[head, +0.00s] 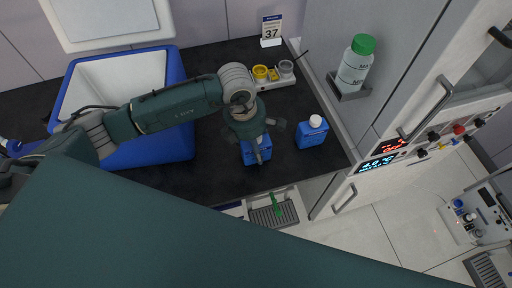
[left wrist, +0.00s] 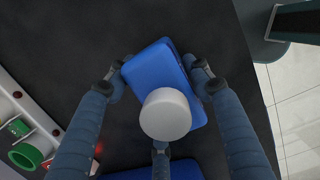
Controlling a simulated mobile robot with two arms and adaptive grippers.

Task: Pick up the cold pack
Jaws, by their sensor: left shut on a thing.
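A blue cold pack (head: 257,153) with a white cap is under my left gripper (head: 262,140) at the middle of the dark counter. In the left wrist view the cold pack (left wrist: 156,72) sits between the fingers of my left gripper (left wrist: 158,84), with its white cap facing the camera. The gripper is shut on it. In the head view the gripper hides much of the pack, and I cannot tell whether it touches the counter. A second blue cold pack (head: 312,135) with a white cap stands just to the right. My right gripper is not in view.
A blue cooler box (head: 178,147) with a white inside stands open at the left. A holder with yellow and grey cups (head: 272,75) and a sign (head: 271,28) are at the back. A green-capped bottle (head: 355,66) sits on a wall shelf at the right.

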